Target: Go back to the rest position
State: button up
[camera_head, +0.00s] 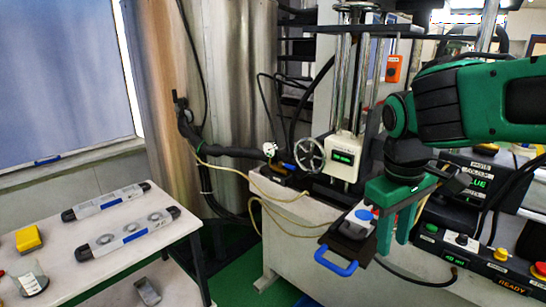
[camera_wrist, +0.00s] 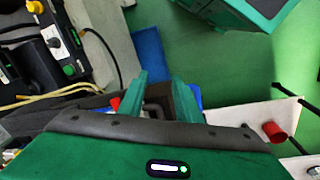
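My gripper (camera_head: 395,240) is at the right of the head view, with its green fingers pointing down over the front edge of the machine bench. In the wrist view the two fingers of my gripper (camera_wrist: 158,85) stand apart with a gap between them. A dark mould-like piece with a blue handle (camera_head: 337,263) sits at the bench edge, just left of the fingers in the head view. The fingers overlap part of it there, and I cannot tell whether they touch it. I see nothing clearly clamped.
A white table (camera_head: 140,255) at left bears two long grey-white pieces, a yellow block (camera_head: 28,238) and a glass flask (camera_head: 32,280). A machine with a handwheel (camera_head: 309,154) stands behind my gripper. Control boxes with buttons (camera_head: 470,245) and cables are close at right. Green floor lies between table and bench.

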jog(key=s+d+f+m, duration=0.3)
jog(key=s+d+m, duration=0.2)
jog(key=s+d, duration=0.2)
jog(key=s+d+f+m+y, duration=0.1)
jog(key=s+d+f+m, duration=0.3)
jog(key=s+d, duration=0.3)
jog(key=shift+d+m+g+y, duration=0.3)
jog(key=shift+m+g, duration=0.1)
jog(key=shift+m, duration=0.4)
jog(key=shift+f, duration=0.1)
jog(key=shift+w+f, duration=0.25)
jog(key=shift+w, duration=0.4)
